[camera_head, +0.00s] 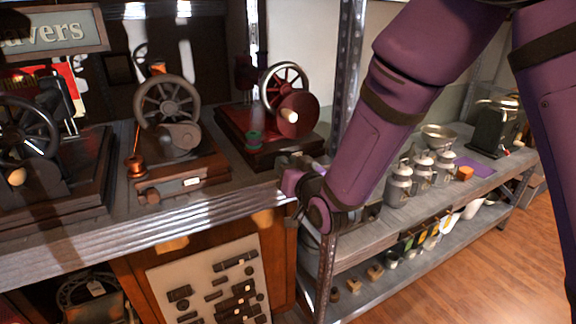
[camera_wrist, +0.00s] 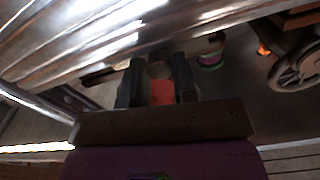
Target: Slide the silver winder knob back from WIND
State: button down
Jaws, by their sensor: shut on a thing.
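A sewing machine on a dark red base (camera_head: 290,150) stands at the right end of the upper counter. It has a bright handwheel and a green spool. My gripper (camera_head: 293,163) reaches in from the right to the front right corner of this base and hides that corner. In the wrist view my gripper (camera_wrist: 158,88) is shut, with a small greyish rounded piece between its dark fingers. I take it to be the silver winder knob (camera_wrist: 159,70). A red patch shows there too. No WIND lettering can be read.
A darker machine (camera_head: 168,110) with a copper spool stands left of the red base, and another black machine (camera_head: 30,150) farther left. A metal post (camera_head: 347,90) rises close to my arm. Grey canisters (camera_head: 399,185) stand on the lower shelf at the right.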

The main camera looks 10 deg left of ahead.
jog(key=s+a, duration=0.2)
jog(key=a, duration=0.1)
jog(key=shift+s+a, duration=0.1)
jog(key=c, duration=0.9)
grip_release()
